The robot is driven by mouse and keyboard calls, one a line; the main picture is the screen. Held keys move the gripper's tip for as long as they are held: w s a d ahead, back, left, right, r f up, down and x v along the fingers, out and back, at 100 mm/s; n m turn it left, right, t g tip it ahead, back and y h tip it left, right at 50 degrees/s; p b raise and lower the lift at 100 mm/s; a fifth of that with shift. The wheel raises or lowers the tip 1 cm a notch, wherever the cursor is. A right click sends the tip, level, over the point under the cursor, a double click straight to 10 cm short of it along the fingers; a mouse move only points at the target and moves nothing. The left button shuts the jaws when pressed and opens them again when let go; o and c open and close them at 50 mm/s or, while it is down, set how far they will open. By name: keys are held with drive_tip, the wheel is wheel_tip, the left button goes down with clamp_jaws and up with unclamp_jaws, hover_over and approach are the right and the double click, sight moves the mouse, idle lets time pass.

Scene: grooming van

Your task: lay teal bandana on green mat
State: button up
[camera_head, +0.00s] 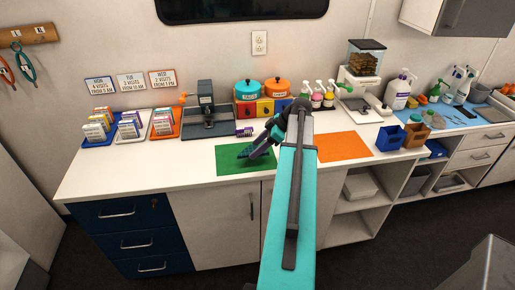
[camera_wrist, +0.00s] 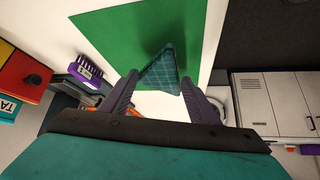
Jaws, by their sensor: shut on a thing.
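The teal bandana (camera_wrist: 161,72) is a small folded triangle with a light check pattern, held between the two purple fingers of my gripper (camera_wrist: 160,80) in the wrist view. In the head view my gripper (camera_head: 250,153) is low over the green mat (camera_head: 228,165), near its middle, and the bandana (camera_head: 243,155) is a small dark teal patch at the fingertips. The green mat (camera_wrist: 115,30) lies flat on the white counter behind the bandana in the wrist view. I cannot tell whether the bandana touches the mat.
A purple brush (camera_wrist: 88,67) lies just behind the mat. An orange mat (camera_head: 343,147) lies to the right, past my arm. Orange and teal pots (camera_head: 277,89) on coloured boxes stand behind. Card trays (camera_head: 132,127) stand to the left. The green mat is otherwise bare.

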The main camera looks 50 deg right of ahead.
drive_tip(key=shift+w+d+f, duration=0.1)
drive_tip(key=shift+w+d, duration=0.65)
drive_tip(key=shift+w, duration=0.1)
drive_tip(key=shift+f+p, duration=0.15)
drive_tip(key=shift+p, duration=0.25)
drive_tip(key=shift+f+p, duration=0.75)
drive_tip(key=shift+f, duration=0.85)
drive_tip(key=shift+f, duration=0.2)
drive_tip(key=o, duration=1.1)
drive_tip(key=shift+r, duration=0.1)
drive_tip(key=shift+o, duration=0.2)
drive_tip(key=shift+s+r, duration=0.1)
drive_tip(key=shift+r, duration=0.05)
